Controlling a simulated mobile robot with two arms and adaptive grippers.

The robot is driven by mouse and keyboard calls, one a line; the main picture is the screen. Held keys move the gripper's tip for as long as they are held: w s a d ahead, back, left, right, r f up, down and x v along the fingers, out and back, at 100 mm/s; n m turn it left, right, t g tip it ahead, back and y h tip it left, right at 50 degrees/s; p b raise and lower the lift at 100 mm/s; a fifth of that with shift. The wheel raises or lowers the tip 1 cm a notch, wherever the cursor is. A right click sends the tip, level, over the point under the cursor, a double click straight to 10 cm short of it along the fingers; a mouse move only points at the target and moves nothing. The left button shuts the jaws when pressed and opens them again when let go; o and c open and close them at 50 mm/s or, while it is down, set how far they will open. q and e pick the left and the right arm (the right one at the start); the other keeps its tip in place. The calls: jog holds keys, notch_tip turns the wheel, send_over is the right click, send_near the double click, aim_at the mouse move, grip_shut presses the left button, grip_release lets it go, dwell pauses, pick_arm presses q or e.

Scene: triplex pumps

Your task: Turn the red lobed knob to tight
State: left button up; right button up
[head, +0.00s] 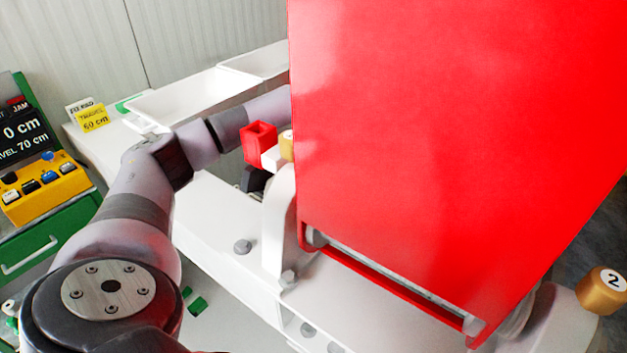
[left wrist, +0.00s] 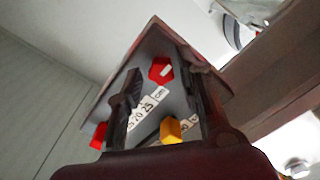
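In the left wrist view, a small red knob (left wrist: 161,69) with a pale mark sits on a grey panel (left wrist: 155,45), near the panel's upper part. I cannot make out its lobes or setting. My left gripper (left wrist: 163,92) has its two dark fingers spread apart, one on each side of the picture's middle, with nothing held between them. The red knob shows in the gap, beyond the fingers; I cannot tell the distance. In the head view my left arm reaches behind a large red cover, which hides the gripper. My right gripper is not in view.
The large red cover (head: 440,130) fills the head view's right half. A yellow block (left wrist: 170,130) and another red part (left wrist: 98,135) show near the fingers. A red square part (head: 259,143) stands beside the cover. A yellow button box (head: 45,190) is at left.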

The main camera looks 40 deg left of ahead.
pick_arm(q)
jog(key=shift+o, duration=0.4)
jog(key=shift+r, duration=0.1)
notch_tip(320, 180, up, 12)
dwell(0.3)
dwell(0.4)
